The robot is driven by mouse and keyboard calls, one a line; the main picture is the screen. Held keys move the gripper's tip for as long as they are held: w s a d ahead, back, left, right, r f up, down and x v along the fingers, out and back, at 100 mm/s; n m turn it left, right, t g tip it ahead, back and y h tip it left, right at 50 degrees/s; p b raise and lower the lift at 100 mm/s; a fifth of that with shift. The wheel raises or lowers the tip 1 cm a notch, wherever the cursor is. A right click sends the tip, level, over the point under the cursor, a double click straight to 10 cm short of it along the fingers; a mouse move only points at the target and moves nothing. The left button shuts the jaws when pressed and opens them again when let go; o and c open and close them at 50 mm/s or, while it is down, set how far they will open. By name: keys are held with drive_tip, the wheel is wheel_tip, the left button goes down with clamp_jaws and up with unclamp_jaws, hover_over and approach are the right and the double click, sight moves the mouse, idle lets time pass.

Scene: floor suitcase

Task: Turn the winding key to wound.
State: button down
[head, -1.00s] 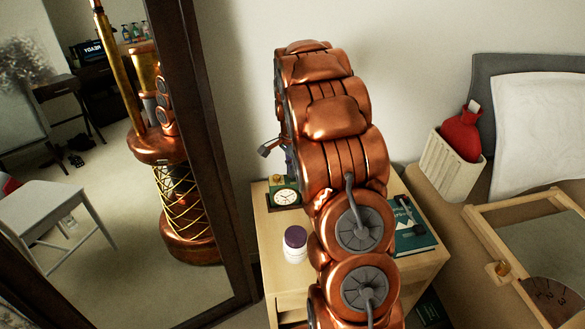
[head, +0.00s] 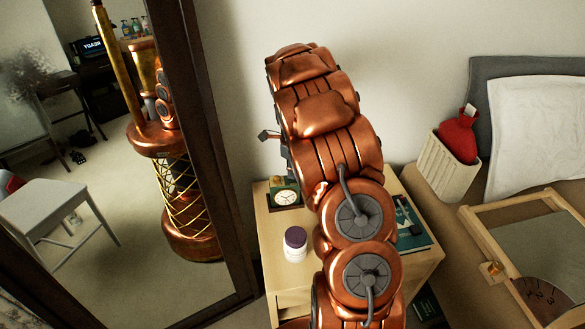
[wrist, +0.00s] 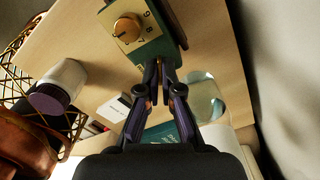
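The small green clock (head: 285,195) stands upright on the nightstand in the head view, its white dial showing. In the wrist view the clock (wrist: 157,48) is at the top. A round brass knob (wrist: 127,28), apparently the winding key, sits on its gold plate with numbers around it. A pointer line shows on the knob. My gripper (wrist: 160,64) has its fingertips close together, with nothing seen between them. The tips are below and right of the knob in the picture, by the clock's green edge. Contact cannot be told.
On the nightstand (head: 267,245) are a purple-lidded white jar (head: 295,244) and a teal book (head: 412,228). A clear glass (wrist: 204,98) shows in the wrist view. A framed mirror (head: 207,130) stands left. A bed with a cream bin (head: 447,166) and wooden tray (head: 490,240) is right.

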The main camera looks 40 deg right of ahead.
drive_tip(key=m+p, duration=0.2)
drive_tip(key=m, duration=0.3)
drive_tip(key=shift+r+m, duration=0.15)
drive_tip(key=shift+m, duration=0.15)
drive_tip(key=shift+m+p, duration=0.8)
drive_tip(key=shift+m, duration=1.3)
drive_tip(key=c, duration=1.4)
unclamp_jaws()
drive_tip(key=shift+o, duration=0.2)
